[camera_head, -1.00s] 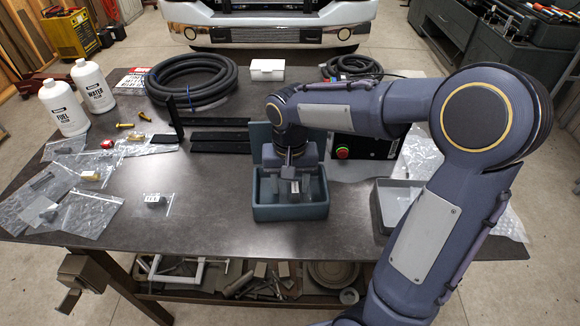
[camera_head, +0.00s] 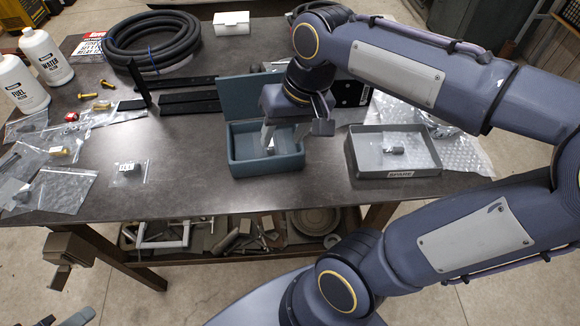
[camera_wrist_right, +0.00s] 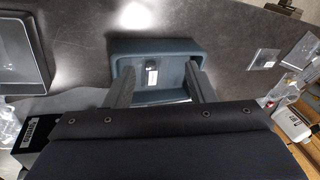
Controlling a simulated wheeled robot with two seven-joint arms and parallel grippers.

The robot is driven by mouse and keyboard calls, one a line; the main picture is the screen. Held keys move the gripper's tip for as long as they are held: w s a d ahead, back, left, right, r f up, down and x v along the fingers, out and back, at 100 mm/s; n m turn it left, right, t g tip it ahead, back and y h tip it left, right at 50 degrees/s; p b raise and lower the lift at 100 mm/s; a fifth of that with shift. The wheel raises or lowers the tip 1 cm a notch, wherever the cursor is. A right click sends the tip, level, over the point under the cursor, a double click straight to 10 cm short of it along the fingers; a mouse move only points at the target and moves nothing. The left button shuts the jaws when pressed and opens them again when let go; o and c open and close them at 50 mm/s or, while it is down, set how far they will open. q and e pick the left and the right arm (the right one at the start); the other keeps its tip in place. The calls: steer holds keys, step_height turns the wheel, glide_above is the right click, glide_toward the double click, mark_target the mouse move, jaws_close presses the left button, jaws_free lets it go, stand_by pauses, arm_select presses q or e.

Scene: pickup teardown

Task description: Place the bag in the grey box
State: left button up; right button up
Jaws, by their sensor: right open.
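A blue-grey box (camera_head: 264,165) with its lid raised at the back stands near the table's front edge. A small clear bag with a white label lies in it, seen in the right wrist view (camera_wrist_right: 152,74); in the head view it is partly hidden by a finger. My right gripper (camera_head: 297,133) is over the box, its fingers apart with the bag below and between them and nothing held. A grey open tray (camera_head: 408,173) with a front label stands to the right, with a bagged grey part (camera_head: 393,150) inside. Small parts, maybe my left gripper (camera_head: 72,318), show at the bottom left edge.
Several clear bags with parts, such as one bag (camera_head: 130,172), lie on the left of the table. Two white bottles (camera_head: 46,57), a black hose coil (camera_head: 155,40) and a white box (camera_head: 231,23) stand behind. Bubble wrap (camera_head: 465,155) lies under the tray.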

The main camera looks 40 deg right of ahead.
steer(key=s+a+f+n+t+y, duration=0.1)
steer(key=s+a+f+t, duration=0.2)
steer(key=s+f, duration=0.2)
steer(key=s, duration=0.3)
steer(key=shift+a+f+n+y, duration=0.25)
steer(key=shift+n+y, duration=0.05)
steer(key=shift+n, duration=0.1)
